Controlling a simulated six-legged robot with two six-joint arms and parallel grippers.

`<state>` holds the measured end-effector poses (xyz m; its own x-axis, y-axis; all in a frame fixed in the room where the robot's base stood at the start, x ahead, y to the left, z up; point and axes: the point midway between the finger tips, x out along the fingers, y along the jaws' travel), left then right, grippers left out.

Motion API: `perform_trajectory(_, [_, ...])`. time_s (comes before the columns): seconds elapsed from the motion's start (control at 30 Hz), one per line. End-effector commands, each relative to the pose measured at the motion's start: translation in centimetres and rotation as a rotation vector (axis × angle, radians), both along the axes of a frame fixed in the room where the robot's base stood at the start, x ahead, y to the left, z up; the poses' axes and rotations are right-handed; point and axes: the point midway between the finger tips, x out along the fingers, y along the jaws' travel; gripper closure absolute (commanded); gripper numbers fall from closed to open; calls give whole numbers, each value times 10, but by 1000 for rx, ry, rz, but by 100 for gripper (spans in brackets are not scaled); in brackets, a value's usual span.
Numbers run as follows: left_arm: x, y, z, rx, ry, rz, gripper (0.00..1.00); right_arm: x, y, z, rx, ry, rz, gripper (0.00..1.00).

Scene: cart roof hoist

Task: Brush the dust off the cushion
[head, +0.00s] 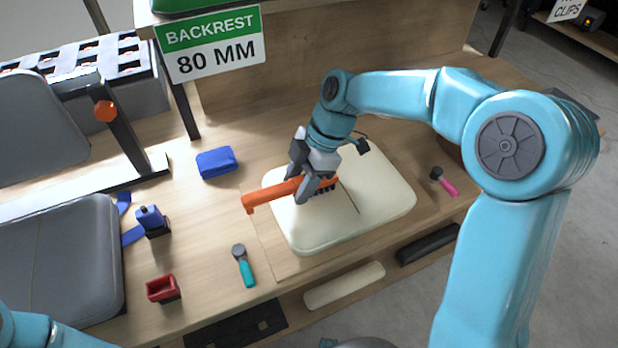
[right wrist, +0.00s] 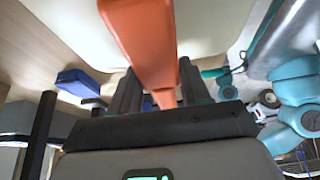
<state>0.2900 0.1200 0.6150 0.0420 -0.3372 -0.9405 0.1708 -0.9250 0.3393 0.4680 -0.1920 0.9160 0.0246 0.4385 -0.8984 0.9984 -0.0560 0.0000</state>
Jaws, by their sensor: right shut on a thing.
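The cushion (head: 375,199) is a cream, rounded square pad lying flat on a wooden board on the bench in the head view. My right gripper (head: 308,192) is over the cushion's left part and is shut on an orange brush (head: 262,197). The brush handle sticks out to the left, and its dark bristles point down at the cushion; whether they touch it I cannot tell. In the right wrist view the brush's orange body (right wrist: 145,40) runs between the fingers, with the cushion (right wrist: 215,25) behind. Dust does not show clearly. My left gripper is out of view.
A blue block (head: 217,162), a teal-handled tool (head: 243,266), a red tray (head: 162,289) and a blue-topped item (head: 151,220) lie left of the cushion. A pink-handled tool (head: 445,182) lies right. A grey seat (head: 55,255) stands at left, and a backrest sign (head: 212,45) behind.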

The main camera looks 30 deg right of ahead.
Motion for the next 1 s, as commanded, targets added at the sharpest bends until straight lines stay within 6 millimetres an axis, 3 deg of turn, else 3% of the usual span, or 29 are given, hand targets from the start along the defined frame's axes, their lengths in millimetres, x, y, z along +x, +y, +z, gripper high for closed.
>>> perform_trajectory(1.0, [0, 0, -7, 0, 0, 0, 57, 4, 79, 0, 0, 0, 1, 78])
